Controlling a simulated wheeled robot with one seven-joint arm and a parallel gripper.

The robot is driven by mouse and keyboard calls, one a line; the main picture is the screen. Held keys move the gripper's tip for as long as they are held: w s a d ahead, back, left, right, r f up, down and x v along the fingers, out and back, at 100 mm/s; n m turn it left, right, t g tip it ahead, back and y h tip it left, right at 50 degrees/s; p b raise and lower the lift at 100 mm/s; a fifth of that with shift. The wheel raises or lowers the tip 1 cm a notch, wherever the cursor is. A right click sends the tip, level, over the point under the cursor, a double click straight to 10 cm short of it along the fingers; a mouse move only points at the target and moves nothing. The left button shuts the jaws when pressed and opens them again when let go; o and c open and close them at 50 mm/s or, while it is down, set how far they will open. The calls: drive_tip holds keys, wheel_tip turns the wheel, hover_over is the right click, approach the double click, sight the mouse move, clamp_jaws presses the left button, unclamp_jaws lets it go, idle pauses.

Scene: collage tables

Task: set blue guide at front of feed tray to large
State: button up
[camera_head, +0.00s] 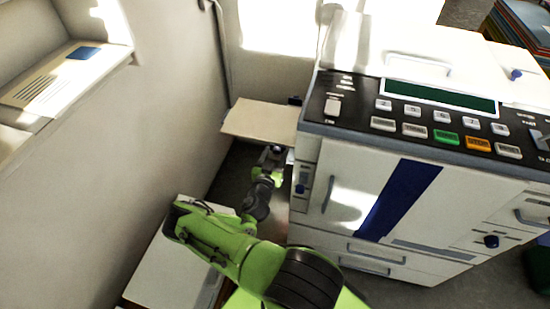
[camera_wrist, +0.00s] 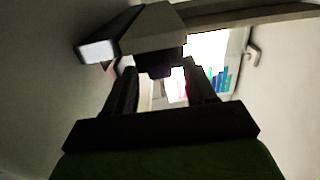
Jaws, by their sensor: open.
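The feed tray (camera_head: 258,121) is a pale flat board sticking out from the left side of the white copier. A small dark blue piece (camera_head: 295,100) sits at its far right corner, by the copier. My gripper (camera_head: 273,152) is at the tray's near edge, close to the copier's side. In the wrist view, my gripper (camera_wrist: 160,72) is open, its two dark fingers apart. A dark block (camera_wrist: 160,65) shows between and just beyond the fingertips, below a grey slab (camera_wrist: 150,28). It is too dark to tell whether this block is the blue guide or whether the fingers touch it.
The copier (camera_head: 370,185) stands right of my arm, with a button panel (camera_head: 440,130) on top. A small blue knob (camera_head: 300,188) is on its left side. A wall with a shelf (camera_head: 65,80) is at left. A white-topped unit (camera_head: 170,260) stands below my arm.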

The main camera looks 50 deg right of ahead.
drive_tip(key=shift+d, duration=0.15)
clamp_jaws()
drive_tip(key=shift+x, duration=1.15)
unclamp_jaws()
drive_tip(key=p+v, duration=0.4)
drive_tip(key=v, duration=1.2)
drive_tip(key=shift+p, duration=0.3)
